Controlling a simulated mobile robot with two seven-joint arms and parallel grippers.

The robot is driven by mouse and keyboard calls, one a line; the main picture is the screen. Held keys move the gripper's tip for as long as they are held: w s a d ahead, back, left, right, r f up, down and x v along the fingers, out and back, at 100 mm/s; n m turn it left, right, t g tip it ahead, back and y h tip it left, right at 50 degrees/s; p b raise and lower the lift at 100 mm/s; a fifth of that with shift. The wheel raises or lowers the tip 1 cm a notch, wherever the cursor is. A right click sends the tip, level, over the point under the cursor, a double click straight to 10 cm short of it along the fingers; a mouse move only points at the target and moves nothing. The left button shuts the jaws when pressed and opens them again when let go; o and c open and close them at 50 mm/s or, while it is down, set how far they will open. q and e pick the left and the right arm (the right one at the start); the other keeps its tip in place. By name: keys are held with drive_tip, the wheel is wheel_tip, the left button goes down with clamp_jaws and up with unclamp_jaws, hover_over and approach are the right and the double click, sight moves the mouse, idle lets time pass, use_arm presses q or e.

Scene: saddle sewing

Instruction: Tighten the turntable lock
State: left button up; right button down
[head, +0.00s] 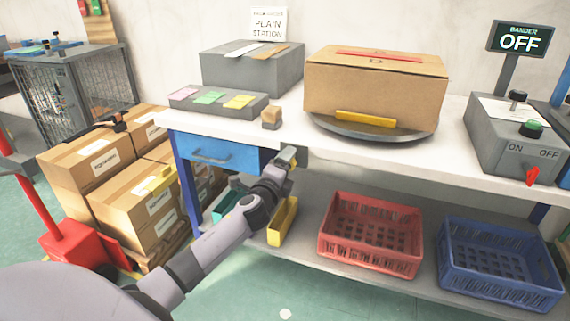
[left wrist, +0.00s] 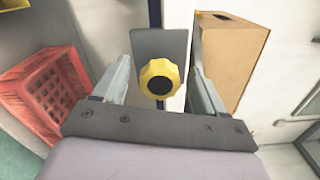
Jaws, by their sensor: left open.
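The turntable lock is a yellow knob (left wrist: 159,79) with a black centre, mounted on a grey plate (left wrist: 160,48) at the bench's front edge. In the head view the knob is hidden by my left gripper (head: 287,158). In the left wrist view my left gripper (left wrist: 161,62) is open, with one finger on each side of the knob and gaps showing between. The round grey turntable (head: 372,131) carries a closed cardboard box (head: 375,85), which also shows in the left wrist view (left wrist: 232,55). My right gripper is not in view.
A blue drawer (head: 212,157) hangs under the bench (head: 345,152) to the left. A red crate (head: 370,232) and a blue crate (head: 498,262) stand on the lower shelf. A grey control box (head: 515,140) with a red switch is at right. Stacked cartons (head: 95,170) stand at left.

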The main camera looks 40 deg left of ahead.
use_arm(q)
drive_tip(key=p+v, duration=0.1)
drive_tip(key=v, duration=0.5)
drive_tip(key=shift+s, duration=0.3)
drive_tip(key=s+d+f+n+g+h, duration=0.3)
drive_tip(key=s+d+f+n, duration=0.3)
drive_tip(key=s+d+f, duration=0.5)
drive_tip(key=s+d+f+n+g+h, duration=0.2)
drive_tip(key=s+d+f+n, duration=0.25)
drive_tip(key=s, duration=0.25)
drive_tip(key=s+d+f+n+g+h, duration=0.25)
drive_tip(key=s+d+n, duration=0.2)
drive_tip(key=s, duration=0.35)
wheel_tip(320, 180, up, 13)
drive_tip(key=a+p, duration=0.2)
drive_tip(key=p, duration=1.4)
drive_tip(key=shift+s+r+y, duration=0.2)
drive_tip(key=shift+s+y, duration=0.1)
drive_tip(key=shift+y, duration=0.15)
drive_tip(key=shift+a+f+t, duration=0.1)
drive_tip(key=shift+a+t, duration=0.05)
drive_tip(key=shift+t, duration=0.1)
